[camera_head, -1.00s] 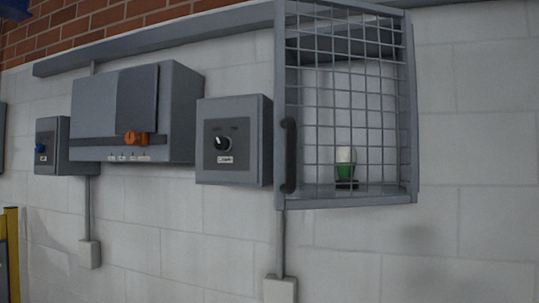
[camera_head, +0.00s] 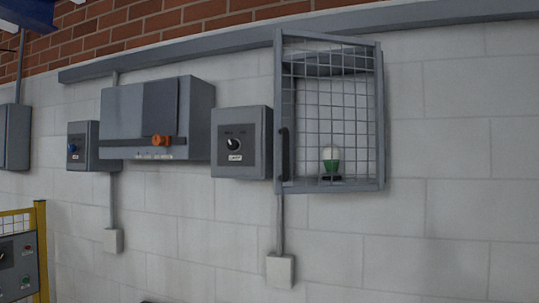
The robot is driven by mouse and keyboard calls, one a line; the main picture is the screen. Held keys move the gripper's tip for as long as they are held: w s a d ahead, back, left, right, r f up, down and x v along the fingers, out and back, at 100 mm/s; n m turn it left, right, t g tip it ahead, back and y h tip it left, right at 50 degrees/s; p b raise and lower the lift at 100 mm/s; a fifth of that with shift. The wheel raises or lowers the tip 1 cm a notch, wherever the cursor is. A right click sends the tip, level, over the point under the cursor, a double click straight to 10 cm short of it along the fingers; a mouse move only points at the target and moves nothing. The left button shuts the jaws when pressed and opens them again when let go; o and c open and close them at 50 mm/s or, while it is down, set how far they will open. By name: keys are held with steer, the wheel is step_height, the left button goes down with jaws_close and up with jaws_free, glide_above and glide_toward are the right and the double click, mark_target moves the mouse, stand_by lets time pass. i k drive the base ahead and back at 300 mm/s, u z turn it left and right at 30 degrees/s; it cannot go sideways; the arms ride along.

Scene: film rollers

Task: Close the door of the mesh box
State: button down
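The mesh box (camera_head: 379,120) is a grey frame on the white block wall, right of centre. Its wire mesh door (camera_head: 305,110) has a dark vertical handle (camera_head: 284,153) on its left edge. The door's left edge looks taller than its right, as if it stands out from the wall on the handle side; how far it is open is hard to tell. Behind the mesh is a green and white lamp-like item (camera_head: 331,160) on a dark base. My gripper is not in view.
Left of the mesh box are a switch box (camera_head: 242,143) with a black knob, a larger grey box (camera_head: 155,120) with an orange handle, and a small box (camera_head: 82,146) with a blue knob. A yellow-framed panel (camera_head: 40,250) stands at lower left. Wall right of the mesh box is bare.

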mark_target(281, 136)
steer(key=z, duration=0.15)
steer(key=i, duration=0.85)
steer(key=u, duration=0.05)
